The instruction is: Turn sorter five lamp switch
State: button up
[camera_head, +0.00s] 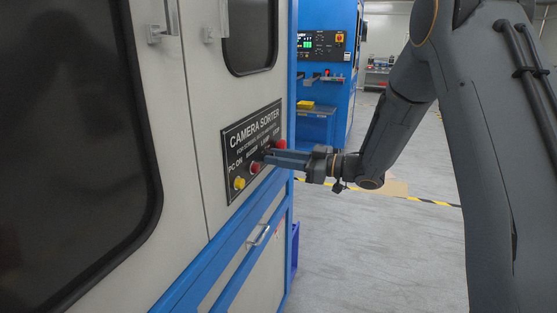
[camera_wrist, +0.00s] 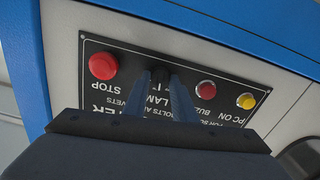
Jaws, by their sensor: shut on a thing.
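The black control panel (camera_head: 236,163) is on the sorter's side wall and reads "CAMERA SORTER". It bears a yellow PC ON button (camera_head: 239,183), a red BUZZER button (camera_head: 255,168), the lamp switch and a red STOP button (camera_head: 280,144). In the wrist view the black lamp switch (camera_wrist: 160,74) sits between the fingertips of my gripper (camera_wrist: 164,80). My gripper (camera_head: 270,155) reaches the panel from the right and is shut on the switch knob. The fingers hide part of the switch and its label.
A metal handle (camera_head: 262,235) projects from the lower panel, below my gripper. A blue machine (camera_head: 325,75) stands behind. The grey floor (camera_head: 370,250) right of the sorter is clear, with yellow-black tape (camera_head: 430,202) across it.

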jog(key=shift+s+f+n+b, duration=0.1)
jog(key=shift+n+b, duration=2.25)
jog(key=shift+n, duration=1.25)
jog(key=o, duration=1)
jog(key=b+v, duration=0.1)
jog(key=v, duration=0.6)
jog(key=shift+s+d, duration=0.15)
jog(key=shift+d, duration=0.2)
